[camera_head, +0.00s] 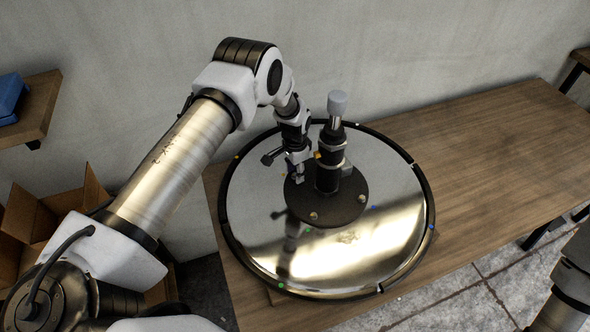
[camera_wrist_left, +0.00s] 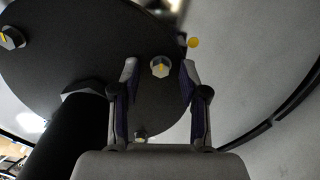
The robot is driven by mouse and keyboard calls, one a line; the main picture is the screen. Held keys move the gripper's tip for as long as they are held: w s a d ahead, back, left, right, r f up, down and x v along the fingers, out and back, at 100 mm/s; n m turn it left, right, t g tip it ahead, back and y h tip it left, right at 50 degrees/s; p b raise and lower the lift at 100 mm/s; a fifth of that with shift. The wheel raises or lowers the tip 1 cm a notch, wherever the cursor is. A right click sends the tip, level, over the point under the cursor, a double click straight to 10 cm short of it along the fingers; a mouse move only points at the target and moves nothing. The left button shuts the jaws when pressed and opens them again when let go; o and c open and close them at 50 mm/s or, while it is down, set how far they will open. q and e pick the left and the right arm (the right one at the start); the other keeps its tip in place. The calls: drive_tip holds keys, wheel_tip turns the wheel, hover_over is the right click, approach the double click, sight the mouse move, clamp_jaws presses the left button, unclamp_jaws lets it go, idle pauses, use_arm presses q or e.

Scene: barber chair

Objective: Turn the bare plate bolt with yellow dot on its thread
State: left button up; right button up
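The dark round plate (camera_head: 345,208) lies on the shiny disc and carries a black column. In the left wrist view the plate (camera_wrist_left: 70,50) shows a bolt (camera_wrist_left: 161,67) with a yellow mark on its top, and a yellow dot (camera_wrist_left: 193,42) on the disc just beyond the plate's edge. My left gripper (camera_head: 299,178) points down at the plate's far-left edge. In its wrist view the gripper (camera_wrist_left: 159,68) is open, one finger either side of the bolt, with visible gaps. The head view does not show this bolt clearly. My right gripper is out of view.
The black column (camera_head: 328,172) with a grey knob stands close right of my left gripper. Another bolt (camera_head: 313,216) is at the plate's near edge. The shiny disc (camera_head: 260,225) has a raised black rim and rests on a wooden table (camera_head: 500,140), clear on the right.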

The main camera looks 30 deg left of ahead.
use_arm(q)
drive_tip(key=c, duration=0.5)
clamp_jaws()
drive_tip(key=m+b, duration=0.1)
drive_tip(key=b, duration=0.2)
drive_tip(key=shift+f+m, duration=0.4)
drive_tip(key=shift+r+m+b, duration=0.15)
drive_tip(key=shift+m+b, duration=0.2)
drive_tip(key=shift+m, duration=0.05)
drive_tip(key=shift+s+r, duration=0.1)
drive_tip(key=shift+r, duration=0.15)
drive_tip(key=shift+o, duration=2.2)
unclamp_jaws()
drive_tip(key=shift+o, duration=1.3)
drive_tip(key=shift+a, duration=0.15)
